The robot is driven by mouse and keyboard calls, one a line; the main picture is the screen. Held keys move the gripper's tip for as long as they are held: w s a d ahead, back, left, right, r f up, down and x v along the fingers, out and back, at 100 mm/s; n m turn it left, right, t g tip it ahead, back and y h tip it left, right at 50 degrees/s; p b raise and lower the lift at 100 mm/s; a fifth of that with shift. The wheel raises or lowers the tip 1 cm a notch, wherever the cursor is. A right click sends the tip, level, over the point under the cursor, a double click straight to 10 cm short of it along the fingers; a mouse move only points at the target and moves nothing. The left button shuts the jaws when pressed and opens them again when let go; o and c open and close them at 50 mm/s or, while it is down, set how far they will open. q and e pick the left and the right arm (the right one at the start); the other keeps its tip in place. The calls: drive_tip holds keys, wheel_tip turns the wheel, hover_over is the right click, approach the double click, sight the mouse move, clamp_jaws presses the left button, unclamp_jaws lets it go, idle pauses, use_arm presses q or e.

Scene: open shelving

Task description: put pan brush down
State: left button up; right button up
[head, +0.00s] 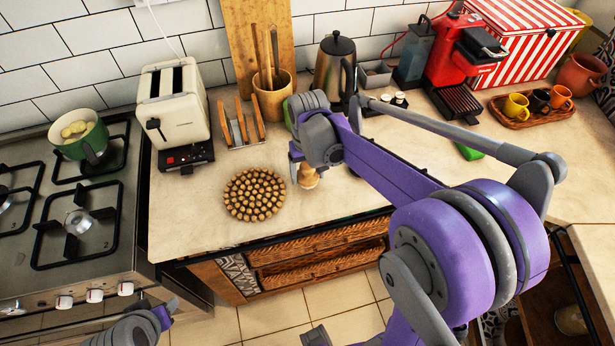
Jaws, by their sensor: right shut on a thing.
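The pan brush (308,178) shows as a small light wooden piece under my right gripper (303,168). The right gripper is shut on it, just above or at the countertop (210,220), to the right of the round brown trivet (254,194). My wrist hides most of the brush and the fingers; I cannot tell whether the brush touches the counter. My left gripper (150,318) is at the bottom left, low in front of the stove; its fingers are not clear.
A toaster (174,100), a wooden rack (240,128) and a utensil pot (272,98) stand behind the trivet. A kettle (334,70), red coffee machine (458,55) and cup tray (530,112) stand farther right. Counter in front of the rack is partly clear.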

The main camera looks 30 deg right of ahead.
drive_tip(key=shift+f, duration=1.05)
drive_tip(key=shift+f, duration=0.15)
drive_tip(key=o, duration=1.4)
drive_tip(key=shift+c, duration=0.2)
